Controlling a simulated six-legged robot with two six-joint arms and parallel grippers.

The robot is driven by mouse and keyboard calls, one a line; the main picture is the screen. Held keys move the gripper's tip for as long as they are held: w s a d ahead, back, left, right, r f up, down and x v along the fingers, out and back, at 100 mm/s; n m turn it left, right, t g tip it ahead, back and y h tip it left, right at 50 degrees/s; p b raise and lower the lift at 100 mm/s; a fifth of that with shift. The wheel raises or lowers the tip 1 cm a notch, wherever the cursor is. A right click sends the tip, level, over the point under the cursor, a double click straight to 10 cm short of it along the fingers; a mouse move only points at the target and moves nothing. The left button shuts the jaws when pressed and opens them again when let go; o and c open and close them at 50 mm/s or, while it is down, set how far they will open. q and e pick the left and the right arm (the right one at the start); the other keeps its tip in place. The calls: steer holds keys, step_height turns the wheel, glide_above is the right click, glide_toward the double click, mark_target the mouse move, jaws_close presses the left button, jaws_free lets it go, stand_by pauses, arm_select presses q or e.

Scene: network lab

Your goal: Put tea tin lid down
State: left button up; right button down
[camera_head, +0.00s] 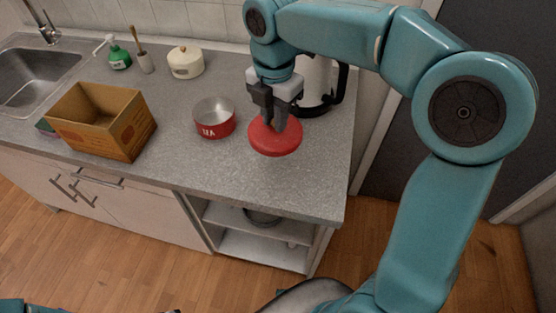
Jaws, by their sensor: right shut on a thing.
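The red tea tin lid (275,140) is held in my right gripper (272,117), over the right part of the grey counter. The fingers come down onto its top from above. I cannot tell whether the lid touches the counter. The tea tin (215,120) stands open to the left of the lid, upright, red outside with white lettering and a bare metal inside. The lid and the tin are apart. My left gripper does not show clearly; only a bit of teal arm is at the bottom left edge.
An open cardboard box (102,122) stands on the counter's (190,168) left part. Behind are a cream canister (186,62), a green soap bottle (117,56) and a brush holder (145,63). A kettle (318,85) stands behind my gripper. Counter in front of the tin is clear.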

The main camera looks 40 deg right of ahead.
step_height(320, 180, down, 9)
steer(key=shift+r, duration=0.1)
step_height(320, 180, down, 4)
steer(key=shift+s+d+r+b, duration=0.1)
steer(key=shift+r+b, duration=0.05)
steer(key=shift+b, duration=0.2)
steer(key=shift+f, duration=0.4)
steer(key=c, duration=1)
jaws_free()
steer(key=shift+f, duration=0.15)
